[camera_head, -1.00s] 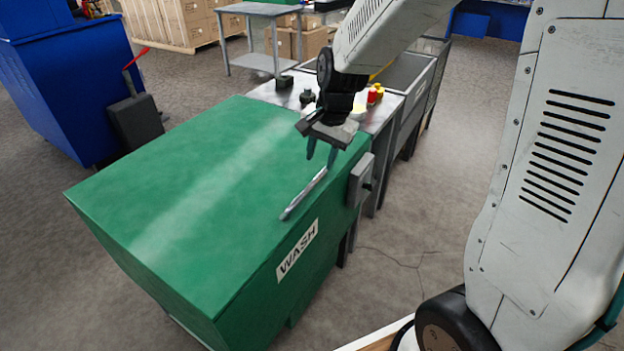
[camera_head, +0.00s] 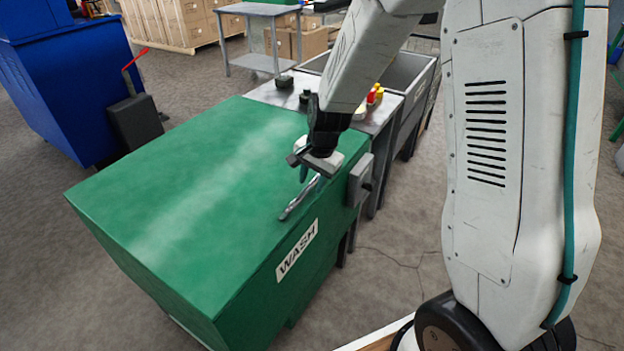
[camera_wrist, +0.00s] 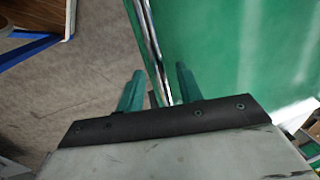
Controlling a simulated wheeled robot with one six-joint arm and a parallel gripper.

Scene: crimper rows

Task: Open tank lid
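The green tank (camera_head: 250,255), marked WASH on its front, stands in the middle of the head view with its green lid (camera_head: 170,190) down. A silver bar handle (camera_head: 299,200) lies along the lid's front edge. My gripper (camera_head: 308,178) is over the handle's far right end, pointing down. In the wrist view my gripper (camera_wrist: 160,70) has its two teal fingers apart, with the handle (camera_wrist: 152,45) running between them. The fingers look clear of the bar, though their exact depth cannot be told.
A grey box (camera_head: 360,180) is mounted on the tank's right side, close to my gripper. A metal bench (camera_head: 376,122) with a red and yellow button and dark knobs adjoins behind. A blue cabinet (camera_head: 65,80) stands at left. Open floor (camera_head: 400,250) lies at the front right.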

